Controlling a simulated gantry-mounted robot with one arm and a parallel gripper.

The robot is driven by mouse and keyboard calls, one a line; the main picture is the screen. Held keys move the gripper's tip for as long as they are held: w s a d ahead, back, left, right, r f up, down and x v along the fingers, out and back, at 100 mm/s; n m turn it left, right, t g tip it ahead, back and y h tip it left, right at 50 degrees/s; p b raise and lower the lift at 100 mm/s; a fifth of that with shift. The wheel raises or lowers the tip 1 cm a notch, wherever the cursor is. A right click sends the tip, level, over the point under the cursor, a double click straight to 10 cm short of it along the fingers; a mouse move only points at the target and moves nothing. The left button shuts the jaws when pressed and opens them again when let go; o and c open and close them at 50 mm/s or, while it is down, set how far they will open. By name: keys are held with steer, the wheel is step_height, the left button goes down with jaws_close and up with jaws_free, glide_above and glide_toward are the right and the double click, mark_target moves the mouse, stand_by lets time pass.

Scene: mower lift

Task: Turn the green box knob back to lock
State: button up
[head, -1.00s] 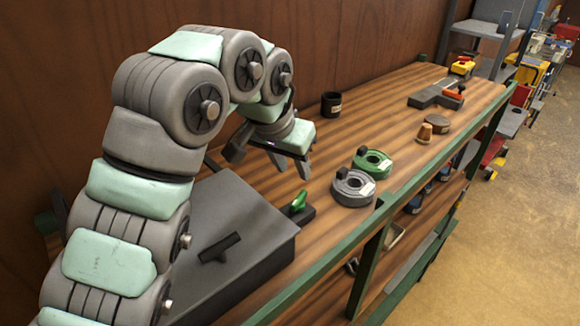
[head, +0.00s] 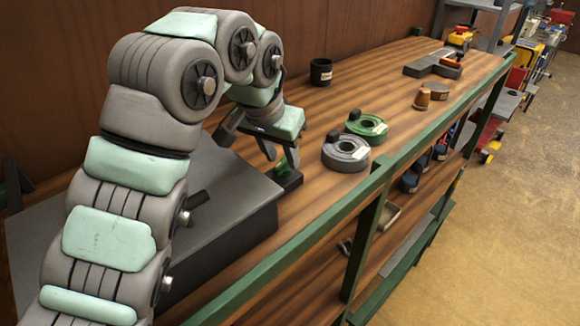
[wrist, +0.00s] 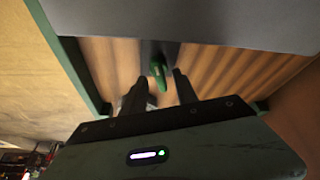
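The green knob (head: 283,164) sits on a dark mount (head: 289,179) at the right side of the grey box (head: 235,222). It is partly hidden by my gripper in the head view. In the wrist view the green knob (wrist: 160,74) stands out from the dark mount, seen just past and between the fingertips. My gripper (head: 247,145) is open, with its two fingers apart. In the wrist view my gripper (wrist: 157,85) has one finger on each side of the line to the knob. I cannot tell whether either finger touches it.
A grey ring-shaped part (head: 346,154) and a green one (head: 366,128) lie on the wooden bench (head: 320,205) right of the box. A black cup (head: 321,72) stands near the wall. A green rail (head: 415,145) edges the bench.

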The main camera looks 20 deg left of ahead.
steer(key=shift+w+f, duration=0.15)
steer(key=shift+f, duration=0.15)
steer(key=shift+r, duration=0.1)
jaws_close()
stand_by(0.4)
